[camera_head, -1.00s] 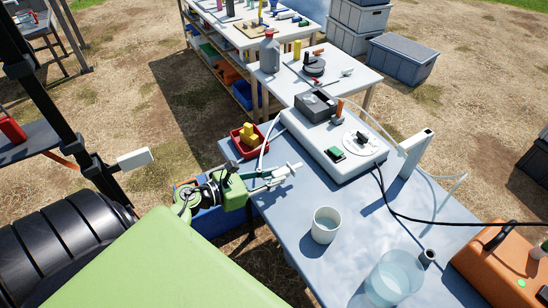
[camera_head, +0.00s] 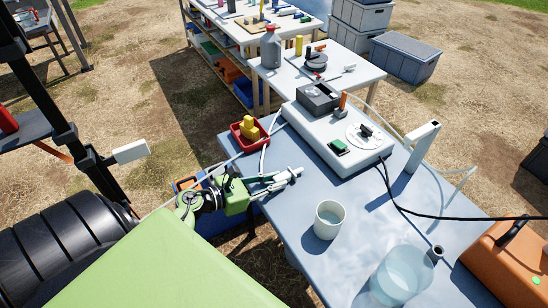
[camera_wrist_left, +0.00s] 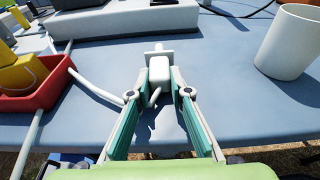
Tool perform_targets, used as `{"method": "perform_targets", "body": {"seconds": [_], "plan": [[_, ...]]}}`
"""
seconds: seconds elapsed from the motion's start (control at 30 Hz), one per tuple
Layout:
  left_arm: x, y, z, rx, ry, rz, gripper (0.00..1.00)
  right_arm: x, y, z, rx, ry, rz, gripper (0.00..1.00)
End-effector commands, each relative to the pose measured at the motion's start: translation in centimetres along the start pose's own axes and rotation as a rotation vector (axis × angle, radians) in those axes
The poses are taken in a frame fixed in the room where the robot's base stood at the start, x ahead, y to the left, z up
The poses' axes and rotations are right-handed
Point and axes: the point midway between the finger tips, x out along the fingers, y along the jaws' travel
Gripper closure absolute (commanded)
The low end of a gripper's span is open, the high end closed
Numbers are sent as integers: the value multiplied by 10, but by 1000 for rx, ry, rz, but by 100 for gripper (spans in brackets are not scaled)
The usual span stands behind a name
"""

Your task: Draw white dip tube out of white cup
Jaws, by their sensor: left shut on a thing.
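My left gripper (camera_head: 284,178) is at the left edge of the blue-grey table, shut on a white piece that I take to be the white dip tube's grip (camera_wrist_left: 158,72). In the left wrist view, the fingertips (camera_wrist_left: 160,88) close on both sides of it. A thin white tube (camera_wrist_left: 95,88) leads off to the left from the fingers. The white cup (camera_head: 329,219) stands upright on the table, right of and nearer than the gripper, apart from it. The cup also shows at upper right in the left wrist view (camera_wrist_left: 290,42). No tube shows in the cup. My right gripper is not in view.
A red bin (camera_head: 237,139) with yellow pieces is beside the gripper. The white pump unit (camera_head: 345,150) stands behind. A clear jug (camera_head: 402,274) and an orange case (camera_head: 505,265) are at the right. Table space between gripper and cup is clear.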

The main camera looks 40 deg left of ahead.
Motion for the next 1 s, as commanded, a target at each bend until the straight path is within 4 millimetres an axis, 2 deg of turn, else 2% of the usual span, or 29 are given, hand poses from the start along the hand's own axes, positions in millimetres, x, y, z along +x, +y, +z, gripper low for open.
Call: {"method": "perform_targets", "body": {"seconds": [0.2, 0.23, 0.3, 0.63, 0.73, 0.87, 1.0], "plan": [[1, 0, -4, 1, 0, 0, 100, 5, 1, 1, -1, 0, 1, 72], [1, 0, -4, 1, 0, 0, 79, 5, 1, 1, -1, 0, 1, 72], [1, 0, -3, 1, 0, 0, 62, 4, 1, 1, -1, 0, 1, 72], [0, 0, -4, 0, 1, 0, 62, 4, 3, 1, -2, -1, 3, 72], [-6, 0, -4, 0, 2, 1, 62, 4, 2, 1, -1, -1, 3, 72], [-24, 0, -5, 1, 5, 0, 62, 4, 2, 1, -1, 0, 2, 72], [-55, 0, -5, 1, 6, -1, 62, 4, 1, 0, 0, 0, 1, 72]]}}
